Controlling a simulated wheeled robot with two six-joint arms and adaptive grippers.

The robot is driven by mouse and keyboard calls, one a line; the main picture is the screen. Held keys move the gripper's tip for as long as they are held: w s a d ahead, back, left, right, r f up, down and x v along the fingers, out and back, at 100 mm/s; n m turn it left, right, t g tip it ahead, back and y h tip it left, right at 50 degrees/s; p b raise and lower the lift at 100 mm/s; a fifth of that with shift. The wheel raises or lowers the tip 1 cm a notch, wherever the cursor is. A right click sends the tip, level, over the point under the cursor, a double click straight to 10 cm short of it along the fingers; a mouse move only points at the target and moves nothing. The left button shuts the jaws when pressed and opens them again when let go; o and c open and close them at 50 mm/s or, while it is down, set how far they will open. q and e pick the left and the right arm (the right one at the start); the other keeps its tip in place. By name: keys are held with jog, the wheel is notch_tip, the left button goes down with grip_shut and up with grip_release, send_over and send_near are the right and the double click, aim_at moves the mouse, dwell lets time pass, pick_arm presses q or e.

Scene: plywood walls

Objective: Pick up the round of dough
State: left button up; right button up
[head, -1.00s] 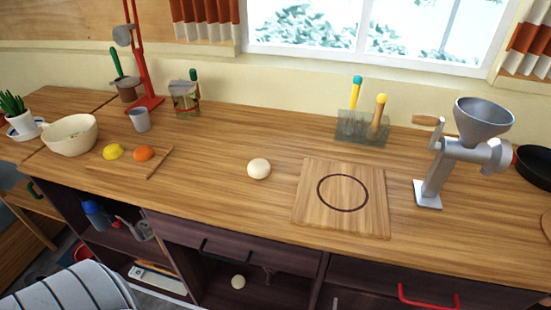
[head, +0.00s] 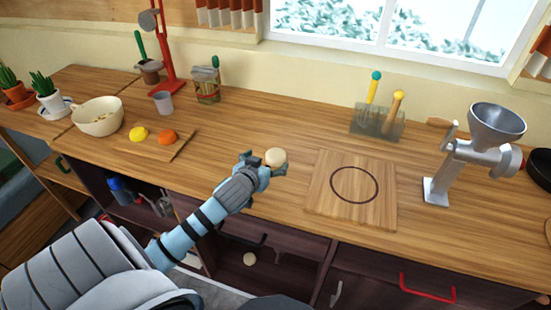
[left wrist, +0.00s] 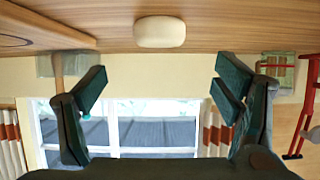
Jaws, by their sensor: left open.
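The pale round of dough (head: 276,157) sits on the wooden counter, left of the board with a dark ring. My left gripper (head: 266,168) reaches in from the left and is just in front of the dough, partly overlapping it in the head view. In the left wrist view, which is upside down, its two dark fingers (left wrist: 160,84) stand wide apart with nothing between them. The dough (left wrist: 160,32) lies beyond the fingertips, roughly centred between them. Contact with the dough cannot be made out. My right gripper is not in view.
The ringed board (head: 325,211) lies right of the dough, with a metal grinder (head: 463,154) farther right. A tool holder (head: 377,123) stands behind. A pale round object (head: 249,259) shows in the cabinet below.

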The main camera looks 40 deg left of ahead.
aim_at(279, 152)
pick_arm(q)
jog(key=x, duration=0.3)
jog(key=b+x, duration=0.1)
jog(key=x, duration=0.4)
jog(key=shift+w+f, duration=0.2)
jog(key=shift+f, duration=0.3)
jog(key=shift+r, duration=0.1)
jog(key=c, duration=1.3)
